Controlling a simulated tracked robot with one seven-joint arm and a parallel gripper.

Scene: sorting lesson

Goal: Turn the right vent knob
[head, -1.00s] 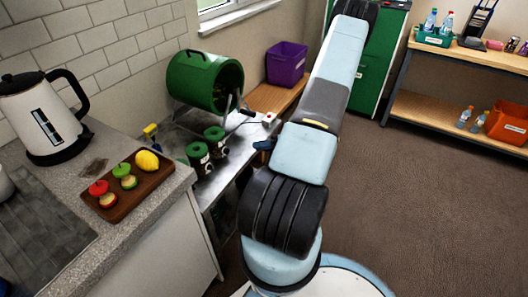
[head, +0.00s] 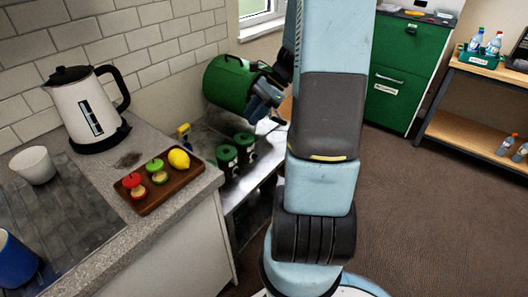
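No vent knob can be made out in the head view. A green drum (head: 226,84) with a black handle on top lies on its side above the metal bench. Its right end is largely covered by my gripper and arm, so any knobs there are hidden. My gripper (head: 262,98) is dark and blue-grey and is at the drum's right end. I cannot tell whether it touches the drum, or whether its fingers are open or shut.
The counter at left holds a white kettle (head: 88,108), a white cup (head: 33,165), a blue mug (head: 16,262) and a wooden tray (head: 150,205) with fruit. A green cabinet (head: 396,75) and a shelf unit (head: 470,133) stand behind. The brown floor at right is clear.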

